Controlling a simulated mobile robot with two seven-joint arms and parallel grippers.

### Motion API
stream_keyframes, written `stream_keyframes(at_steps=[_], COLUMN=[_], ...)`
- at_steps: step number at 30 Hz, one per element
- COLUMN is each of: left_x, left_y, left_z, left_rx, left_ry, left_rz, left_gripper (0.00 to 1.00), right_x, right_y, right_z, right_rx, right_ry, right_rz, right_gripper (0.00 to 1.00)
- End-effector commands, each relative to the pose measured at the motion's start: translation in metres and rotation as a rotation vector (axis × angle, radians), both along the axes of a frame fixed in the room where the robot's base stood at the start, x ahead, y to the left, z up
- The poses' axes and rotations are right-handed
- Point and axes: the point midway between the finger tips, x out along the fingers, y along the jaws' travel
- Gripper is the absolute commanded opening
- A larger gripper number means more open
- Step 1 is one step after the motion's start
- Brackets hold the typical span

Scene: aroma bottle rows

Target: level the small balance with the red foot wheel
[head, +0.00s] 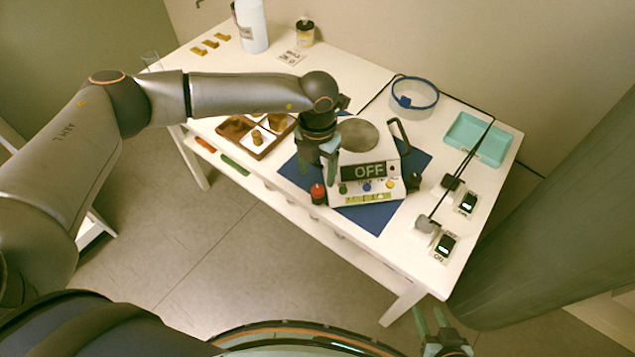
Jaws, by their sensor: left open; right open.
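The small balance (355,160) stands on a blue mat (378,221) on the white table. Its display reads OFF, and coloured buttons and a yellow-green strip lie below it. The red foot wheel (318,190) is at the balance's front left corner, on a dark foot. My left gripper (319,178) points down at that corner, its green-tipped fingers open just above and around the wheel; contact cannot be told. My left wrist hides part of the balance's left side. My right gripper (434,322) is open and empty, low at the right, off the table's front edge.
A brown tray with brass weights (257,139) stands left of the balance. Red and green tools (235,165) lie near the front edge. A white bottle (251,26) stands behind.

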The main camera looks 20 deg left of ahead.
Motion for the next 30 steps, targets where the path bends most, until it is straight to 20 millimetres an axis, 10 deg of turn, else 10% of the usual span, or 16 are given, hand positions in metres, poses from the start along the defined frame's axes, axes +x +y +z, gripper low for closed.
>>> stream_keyframes(at_steps=[9,21,30], left_x=[-0.001,0.0,0.0], left_y=[0.0,-0.001,-0.001], left_z=[-0.051,-0.06,-0.06], left_rx=[-0.001,-0.002,-0.002], left_ry=[0.002,-0.001,-0.001], left_rz=[0.0,-0.001,0.0], left_gripper=[0.69,0.69,0.38], right_x=[0.0,0.0,0.0], right_y=[0.0,0.0,0.0], right_z=[0.004,0.004,0.004], right_rx=[-0.001,-0.001,-0.001], right_ry=[0.0,-0.001,-0.001], right_rz=[0.001,0.001,0.001], right_gripper=[0.45,0.45,0.45])
